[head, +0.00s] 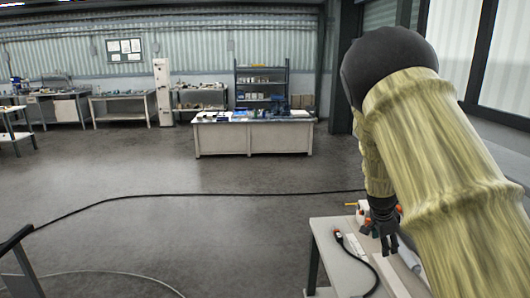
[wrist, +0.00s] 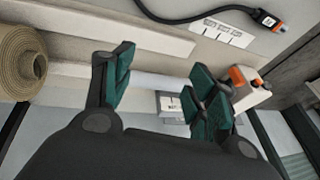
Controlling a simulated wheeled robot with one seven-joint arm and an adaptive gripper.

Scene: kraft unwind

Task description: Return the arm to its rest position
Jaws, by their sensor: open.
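My gripper (head: 384,228) shows in the head view at the lower right, above a light-topped table (head: 325,234). My sleeved arm covers much of the right side of that view and hides part of the table. In the wrist view my gripper (wrist: 160,95) has its dark green fingers spread apart, with nothing held between them.
In the wrist view a kraft roll (wrist: 22,62), a black cable with a plug (wrist: 268,20) and a white and orange tool (wrist: 246,88) lie near the gripper. A black cable (head: 180,196) crosses the floor. A workbench (head: 252,133) stands further back.

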